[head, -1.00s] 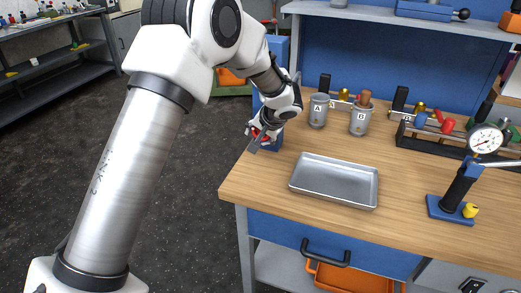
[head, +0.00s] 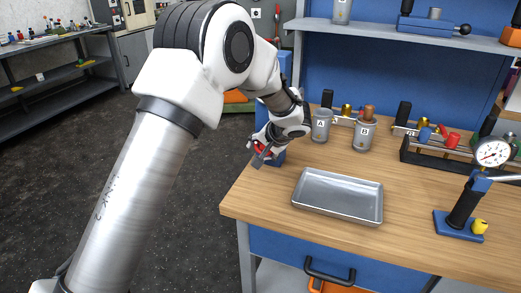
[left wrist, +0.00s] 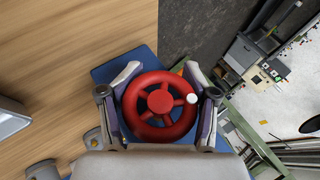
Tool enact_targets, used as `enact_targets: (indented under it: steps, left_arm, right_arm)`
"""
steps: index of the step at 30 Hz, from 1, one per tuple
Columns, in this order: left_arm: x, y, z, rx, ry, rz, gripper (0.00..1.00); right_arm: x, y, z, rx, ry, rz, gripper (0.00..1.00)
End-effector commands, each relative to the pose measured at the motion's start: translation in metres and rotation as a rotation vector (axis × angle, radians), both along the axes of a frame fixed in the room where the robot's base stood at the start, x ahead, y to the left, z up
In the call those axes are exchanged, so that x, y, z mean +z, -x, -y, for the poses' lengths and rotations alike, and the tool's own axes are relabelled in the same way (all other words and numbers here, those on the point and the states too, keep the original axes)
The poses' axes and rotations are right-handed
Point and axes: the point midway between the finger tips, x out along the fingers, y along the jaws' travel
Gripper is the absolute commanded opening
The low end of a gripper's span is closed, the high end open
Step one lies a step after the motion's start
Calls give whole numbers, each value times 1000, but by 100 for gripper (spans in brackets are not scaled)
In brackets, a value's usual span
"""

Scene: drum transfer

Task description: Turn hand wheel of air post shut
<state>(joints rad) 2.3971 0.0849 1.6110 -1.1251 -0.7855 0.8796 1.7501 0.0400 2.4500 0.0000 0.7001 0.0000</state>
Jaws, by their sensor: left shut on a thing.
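The red hand wheel (left wrist: 161,103) fills the middle of the left wrist view, with spokes, a round hub and a small white knob on its right rim. In the head view the wheel (head: 262,149) is mostly hidden by my left gripper. The blue air post (head: 277,155) stands at the left edge of the bench; its blue top (left wrist: 103,73) shows behind the wheel. My left gripper (left wrist: 163,92) has one finger on each side of the wheel and is shut on its rim. It shows in the head view too (head: 261,153). My right gripper is in neither view.
An empty metal tray (head: 338,213) lies on the wooden bench (head: 258,199) right of the post. Behind it stand grey cups A (head: 321,125) and B (head: 364,136). A dial gauge post (head: 468,200) stands at the right. The bench between post and tray is clear.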

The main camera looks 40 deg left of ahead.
Motion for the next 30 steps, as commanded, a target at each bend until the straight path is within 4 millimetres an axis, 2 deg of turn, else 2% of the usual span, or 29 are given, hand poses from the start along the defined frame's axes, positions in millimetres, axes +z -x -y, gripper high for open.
enact_targets:
  steps: [16,17,18,30]
  left_arm:
    - [-4,3,1,3,3,-8,22]
    - [-4,3,1,3,3,-8,63]
    - [-4,3,1,3,3,-8,76]
    - [4,2,4,0,1,-2,76]
  right_arm:
    - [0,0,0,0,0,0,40]
    - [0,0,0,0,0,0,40]
    - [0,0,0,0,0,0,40]
    - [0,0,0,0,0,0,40]
